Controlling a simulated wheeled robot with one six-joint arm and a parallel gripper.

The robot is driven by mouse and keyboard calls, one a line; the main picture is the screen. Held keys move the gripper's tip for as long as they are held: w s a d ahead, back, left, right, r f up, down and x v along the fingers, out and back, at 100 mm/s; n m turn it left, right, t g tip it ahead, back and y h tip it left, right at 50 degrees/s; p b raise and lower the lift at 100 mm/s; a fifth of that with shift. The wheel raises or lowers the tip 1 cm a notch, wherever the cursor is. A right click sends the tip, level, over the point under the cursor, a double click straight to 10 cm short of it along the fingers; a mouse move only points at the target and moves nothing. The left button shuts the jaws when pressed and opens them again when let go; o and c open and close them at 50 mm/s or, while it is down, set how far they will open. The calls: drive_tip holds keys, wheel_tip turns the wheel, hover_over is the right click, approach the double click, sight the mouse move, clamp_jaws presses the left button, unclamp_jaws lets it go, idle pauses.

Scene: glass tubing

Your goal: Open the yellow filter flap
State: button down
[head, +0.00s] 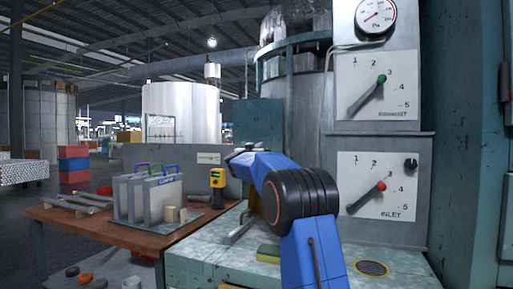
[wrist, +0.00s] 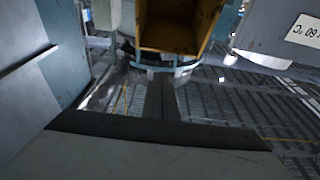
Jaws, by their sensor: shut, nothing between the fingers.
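The yellow filter flap (wrist: 180,30) appears to be the orange-yellow, box-like part with raised sides at the top of the wrist view. A blue-grey rim runs along its lower edge. I cannot tell how far open it is. My gripper (wrist: 161,76) is shut and empty, its dark fingers pointing up the picture just below that rim. I cannot tell whether they touch it. In the head view my blue arm hides the gripper and most of the flap area; only a brownish-yellow sliver (head: 254,199) shows beside the arm.
A brown table (head: 95,226) at left holds grey upright plates (head: 135,198) and a yellow handheld device (head: 217,179). Dial panels (head: 377,186) and a gauge (head: 375,17) stand close at right. Open floor lies at far left.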

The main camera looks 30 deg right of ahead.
drive_tip(key=shift+w+d+f, duration=0.15)
drive_tip(key=shift+w+d, duration=0.3)
drive_tip(key=shift+d, duration=0.15)
drive_tip(key=shift+w+d+f, duration=0.15)
drive_tip(key=shift+w+d, duration=0.25)
drive_tip(key=shift+d, duration=0.15)
drive_tip(key=shift+s+r, duration=0.1)
